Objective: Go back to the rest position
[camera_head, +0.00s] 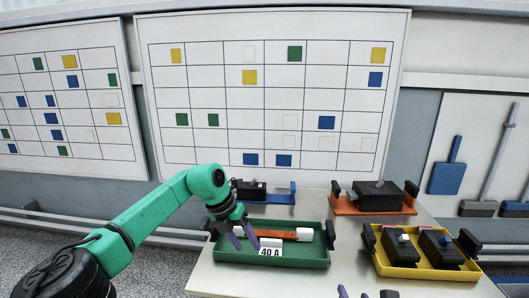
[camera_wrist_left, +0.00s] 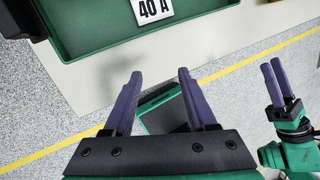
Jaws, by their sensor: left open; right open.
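My left gripper (camera_head: 243,238) is over the left part of the green tray (camera_head: 307,261) in the head view, with its purple fingers apart.
The green tray holds an orange bar (camera_head: 284,234) with white ends and bears a 40 A label (camera_head: 270,251). A yellow tray (camera_head: 408,271) with two black units, an orange tray (camera_head: 345,207) and a blue tray (camera_head: 281,197) share the table (camera_head: 225,281). Whiteboards hang behind.

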